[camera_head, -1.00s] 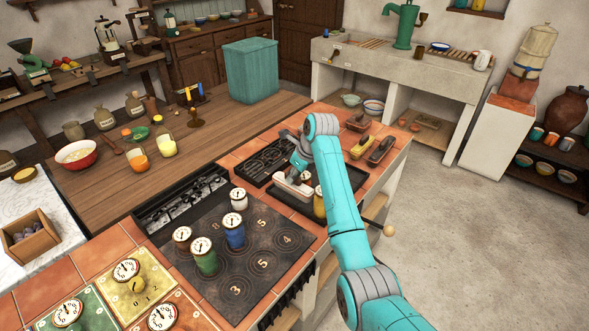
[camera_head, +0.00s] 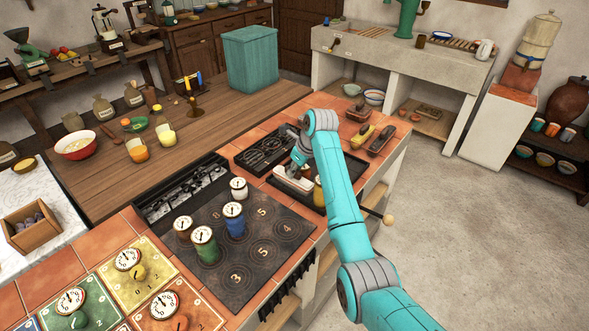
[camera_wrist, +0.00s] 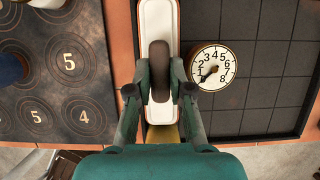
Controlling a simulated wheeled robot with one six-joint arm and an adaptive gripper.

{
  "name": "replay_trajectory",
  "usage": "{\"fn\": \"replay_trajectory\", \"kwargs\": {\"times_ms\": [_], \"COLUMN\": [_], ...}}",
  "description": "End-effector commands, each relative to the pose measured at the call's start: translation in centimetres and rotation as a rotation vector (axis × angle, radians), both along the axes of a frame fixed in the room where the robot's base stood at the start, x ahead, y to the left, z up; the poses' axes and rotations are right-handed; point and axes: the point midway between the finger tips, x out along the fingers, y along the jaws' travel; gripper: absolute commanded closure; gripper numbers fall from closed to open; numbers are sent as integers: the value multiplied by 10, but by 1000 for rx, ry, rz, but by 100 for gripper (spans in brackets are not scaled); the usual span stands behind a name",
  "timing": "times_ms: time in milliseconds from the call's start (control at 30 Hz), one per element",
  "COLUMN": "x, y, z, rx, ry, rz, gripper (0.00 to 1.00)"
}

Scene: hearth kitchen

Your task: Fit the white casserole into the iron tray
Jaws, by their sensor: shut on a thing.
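The white casserole (camera_head: 293,179) is a long, narrow, rounded-corner dish with a dark brown handle (camera_wrist: 159,70) on top. My gripper (camera_wrist: 160,95) is shut on this handle from above; the white casserole also shows beneath it in the wrist view (camera_wrist: 158,18). The dark iron tray (camera_head: 284,187) lies in the tiled counter right of the hob, and its gridded floor fills the right of the wrist view (camera_wrist: 275,95). The casserole lies along the tray's left edge; I cannot tell whether it touches the floor. My arm hides part of the tray.
A dial-topped object (camera_wrist: 210,66) stands close right of the casserole. A yellow thing (camera_wrist: 164,132) shows below its near end. The hob (camera_head: 262,250) with several dial-topped pots is to the left.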

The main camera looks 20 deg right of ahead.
Motion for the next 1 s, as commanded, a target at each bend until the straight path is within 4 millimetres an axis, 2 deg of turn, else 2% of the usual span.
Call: {"fn": "replay_trajectory", "kwargs": {"times_ms": [433,467,567,867,1000], "x": [0,0,0,0,-2], "y": [0,0,0,0,-2], "z": [-7,-7,-7,-8,0], "rx": [1,0,0,-1,0], "ry": [-1,-1,-1,1,-2], "rz": [0,0,0,0,0], "gripper": [100,77,52,51,51]}}
